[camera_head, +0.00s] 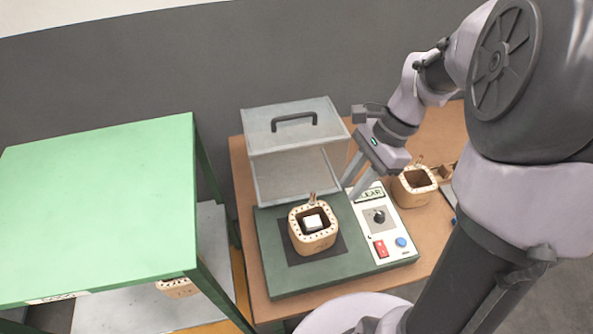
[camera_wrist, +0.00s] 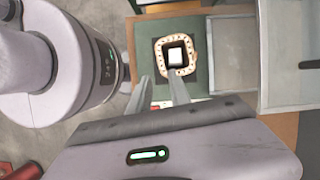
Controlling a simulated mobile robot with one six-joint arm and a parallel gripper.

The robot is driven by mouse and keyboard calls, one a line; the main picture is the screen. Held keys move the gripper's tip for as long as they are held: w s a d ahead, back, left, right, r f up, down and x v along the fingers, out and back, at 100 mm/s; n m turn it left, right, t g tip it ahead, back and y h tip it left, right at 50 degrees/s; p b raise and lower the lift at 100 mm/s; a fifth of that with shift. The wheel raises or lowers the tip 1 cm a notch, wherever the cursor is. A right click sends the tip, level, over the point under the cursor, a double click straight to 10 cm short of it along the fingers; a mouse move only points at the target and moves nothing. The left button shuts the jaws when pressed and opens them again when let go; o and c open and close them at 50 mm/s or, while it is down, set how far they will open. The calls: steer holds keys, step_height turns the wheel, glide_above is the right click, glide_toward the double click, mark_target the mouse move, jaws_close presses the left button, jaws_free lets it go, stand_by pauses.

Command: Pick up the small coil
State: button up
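A tan, square, hollow coil (camera_head: 318,243) sits on the dark pad of the green tester, around a white block (camera_head: 312,221). The same coil shows at the upper middle of the wrist view (camera_wrist: 177,73). A second tan coil (camera_head: 413,200) stands on the brown table to the right of the tester. A third coil (camera_head: 177,289) shows partly below the green table. I cannot tell for certain which is the small one. My gripper (camera_head: 355,182) is above the tester's right part; its two fingers are apart and empty in the wrist view (camera_wrist: 159,84).
The tester (camera_head: 350,262) has a raised clear cover (camera_head: 296,134) with a handle, behind the coil. Its white panel (camera_head: 383,225) carries a knob, a red switch and a blue button. A green-topped table (camera_head: 100,205) stands at the left, with a gap between.

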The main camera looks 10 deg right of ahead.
steer(key=b, duration=0.5)
glide_toward(320, 234)
steer(key=shift+s+a+f, duration=0.15)
steer(key=shift+a+f, duration=0.65)
steer(key=shift+f, duration=0.15)
steer(key=b+x, duration=0.2)
steer(key=x, duration=0.1)
steer(key=b+x, duration=0.1)
steer(key=x, duration=0.1)
steer(key=shift+d+f, duration=0.3)
steer(key=shift+f, duration=0.1)
steer(key=shift+r, duration=0.1)
jaws_close()
steer(key=shift+r, duration=0.1)
